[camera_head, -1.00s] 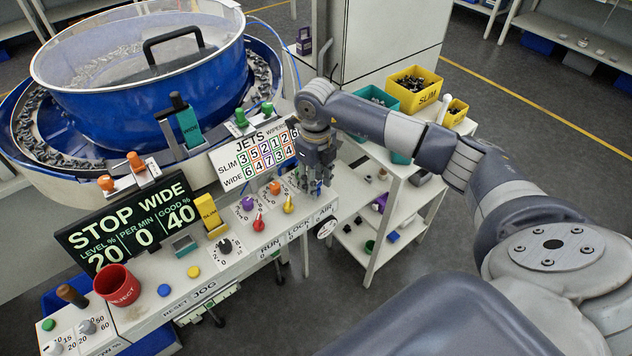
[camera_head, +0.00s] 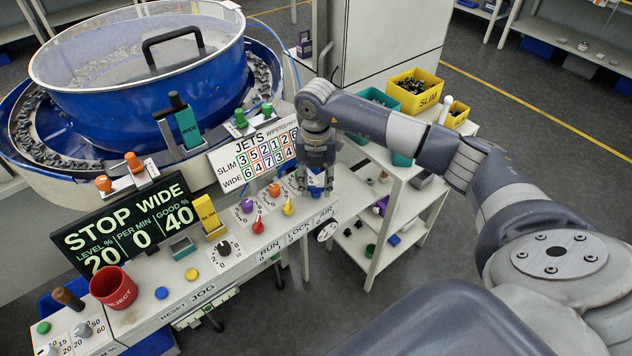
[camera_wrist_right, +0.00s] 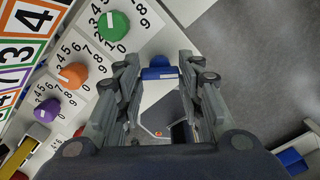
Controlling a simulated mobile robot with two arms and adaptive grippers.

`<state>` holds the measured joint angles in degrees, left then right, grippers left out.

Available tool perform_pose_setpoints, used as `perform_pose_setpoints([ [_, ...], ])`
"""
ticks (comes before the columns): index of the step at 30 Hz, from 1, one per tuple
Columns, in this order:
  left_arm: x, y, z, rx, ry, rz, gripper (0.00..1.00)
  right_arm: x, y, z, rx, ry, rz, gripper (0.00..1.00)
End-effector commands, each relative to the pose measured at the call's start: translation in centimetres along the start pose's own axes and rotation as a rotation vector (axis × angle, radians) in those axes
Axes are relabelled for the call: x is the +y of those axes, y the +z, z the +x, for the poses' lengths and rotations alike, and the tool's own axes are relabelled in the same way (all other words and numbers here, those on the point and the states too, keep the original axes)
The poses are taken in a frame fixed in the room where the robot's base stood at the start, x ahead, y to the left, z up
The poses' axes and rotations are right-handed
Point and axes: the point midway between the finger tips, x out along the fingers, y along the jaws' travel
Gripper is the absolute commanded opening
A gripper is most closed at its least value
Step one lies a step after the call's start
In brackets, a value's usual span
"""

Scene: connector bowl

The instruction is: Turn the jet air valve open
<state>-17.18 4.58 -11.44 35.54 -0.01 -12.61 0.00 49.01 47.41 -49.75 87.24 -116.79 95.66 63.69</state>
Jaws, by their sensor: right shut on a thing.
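The jet air valve shows as a blue handle (camera_head: 316,191) at the right end of the sloped panel, above the AIR label. My right gripper (camera_head: 316,181) points down onto it and hides most of it. In the right wrist view the blue handle (camera_wrist_right: 159,73) lies between the two fingers (camera_wrist_right: 158,84), and the gripper is shut on it. The handle's exact angle is hard to tell. My left gripper is not in view.
Green (camera_wrist_right: 113,26), orange (camera_wrist_right: 73,75) and purple (camera_wrist_right: 47,114) dials sit close beside the gripper. The JETS board (camera_head: 253,158) stands behind them. A shelf cart (camera_head: 398,207) with yellow and green bins is to the right. A red cup (camera_head: 113,287) stands at the panel's left.

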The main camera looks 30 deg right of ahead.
Motion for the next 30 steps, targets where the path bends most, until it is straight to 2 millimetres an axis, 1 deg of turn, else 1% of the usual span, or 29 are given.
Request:
perform_pose_setpoints([
  [4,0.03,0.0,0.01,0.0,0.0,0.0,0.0,0.02,0.23,-0.24,-0.006,0.003,0.064,0.11],
  [9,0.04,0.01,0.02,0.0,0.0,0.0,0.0,0.02,0.25,-0.26,-0.007,0.004,0.103,0.11],
  [24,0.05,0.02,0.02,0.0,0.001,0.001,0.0,0.02,0.3,-0.3,-0.008,0.005,0.12,0.11],
  [25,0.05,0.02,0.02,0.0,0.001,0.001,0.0,0.02,0.31,-0.3,-0.008,0.005,0.12,0.41],
  [27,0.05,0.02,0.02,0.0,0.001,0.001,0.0,0.02,0.29,-0.28,-0.007,0.004,0.119,0.55],
  [30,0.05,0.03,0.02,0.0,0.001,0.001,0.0,0.01,0.21,-0.2,-0.005,0.003,0.118,0.55],
])
